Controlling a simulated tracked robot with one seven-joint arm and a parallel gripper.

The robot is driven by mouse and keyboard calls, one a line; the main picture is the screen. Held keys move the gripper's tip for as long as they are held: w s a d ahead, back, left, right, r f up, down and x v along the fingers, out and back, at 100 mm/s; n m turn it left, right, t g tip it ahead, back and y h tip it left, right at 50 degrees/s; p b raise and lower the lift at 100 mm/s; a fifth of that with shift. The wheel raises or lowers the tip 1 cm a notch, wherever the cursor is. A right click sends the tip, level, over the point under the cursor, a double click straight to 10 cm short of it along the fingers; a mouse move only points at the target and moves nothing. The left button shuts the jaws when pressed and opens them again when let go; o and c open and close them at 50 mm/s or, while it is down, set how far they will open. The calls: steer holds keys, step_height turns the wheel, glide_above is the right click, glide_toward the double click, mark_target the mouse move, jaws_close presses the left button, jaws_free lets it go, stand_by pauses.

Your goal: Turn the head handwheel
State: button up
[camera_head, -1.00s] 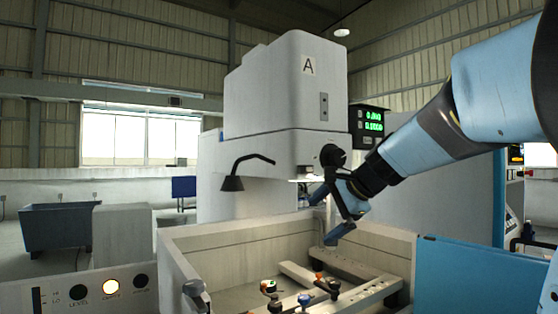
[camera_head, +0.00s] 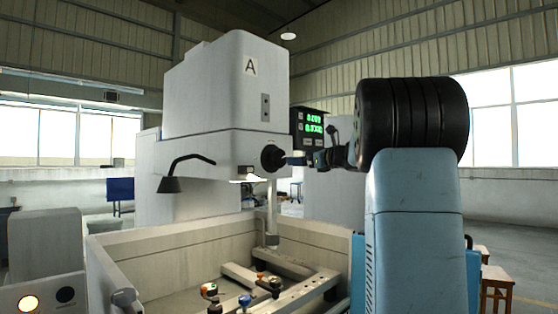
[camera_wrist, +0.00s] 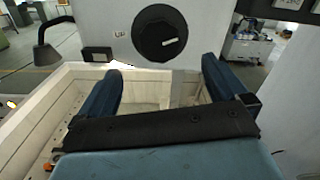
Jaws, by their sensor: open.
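The head handwheel (camera_head: 272,158) is a round black knob on the right side of the white machine head (camera_head: 225,85) marked A. In the wrist view the handwheel (camera_wrist: 160,33) faces me at the top middle, with a pale line across its face and a small label to its left. My gripper (camera_wrist: 162,80) is open, with its two blue fingers apart and nothing between them. The handwheel appears beyond the fingertips, between and above them in the picture. In the head view my gripper (camera_head: 300,159) points left at the handwheel; contact cannot be told there.
The open-topped work tank (camera_head: 180,240) lies below the head, with clamps (camera_head: 245,298) and rails inside. A gooseneck lamp (camera_head: 172,183) hangs from the head's left. A green-digit display (camera_head: 313,122) stands behind my gripper. Wooden stools (camera_head: 497,280) stand at the right.

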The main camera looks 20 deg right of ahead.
mark_target(281, 158)
steer(key=x, duration=1.1)
steer(key=shift+w+a, duration=0.15)
steer(key=shift+w, duration=0.15)
steer(key=shift+c, duration=0.4)
steer(key=c, duration=0.9)
